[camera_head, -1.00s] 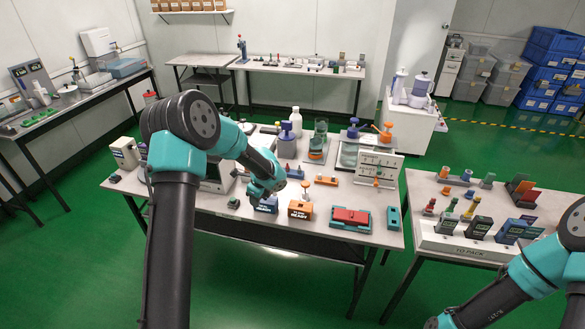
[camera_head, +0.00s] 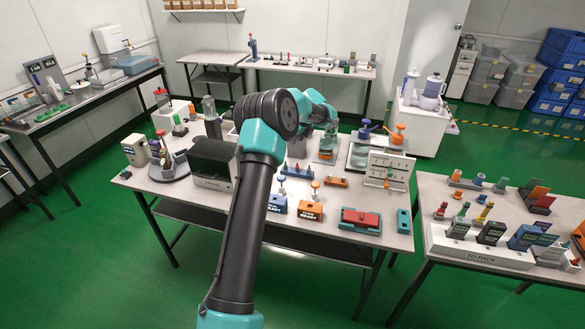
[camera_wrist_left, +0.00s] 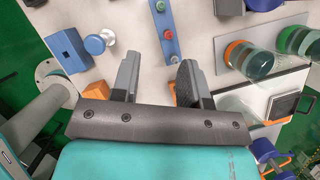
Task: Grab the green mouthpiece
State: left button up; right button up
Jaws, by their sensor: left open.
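My left gripper (camera_wrist_left: 160,68) is open and empty above the table in its wrist view, its two dark fingers apart. A narrow blue strip (camera_wrist_left: 165,22) with small round coloured pieces lies just beyond the fingers. One piece near its far end looks green (camera_wrist_left: 160,6); I cannot tell for sure whether it is the green mouthpiece. The blue strip also shows in the head view (camera_head: 297,172), beside my left arm. In the head view my left arm reaches across the middle table and its fingertips are hard to make out. My right gripper is not in view.
Jars with green (camera_wrist_left: 291,40) and orange rings stand right of the fingers. A blue block (camera_wrist_left: 69,50) is at left. Blue and orange testers (camera_head: 310,210) and a red-topped case (camera_head: 361,217) line the table front. The right table holds a packing rack (camera_head: 480,252).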

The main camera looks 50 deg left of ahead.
pick_arm(q)
send_over(286, 167)
jog(key=d, duration=0.1)
jog(key=f, duration=1.1)
jog(key=shift+w+d+f, duration=0.15)
jog(key=shift+w, duration=0.05)
jog(key=shift+x, duration=2.6)
jog(key=shift+w, duration=0.15)
jog(key=shift+c, duration=0.3)
grip_shut()
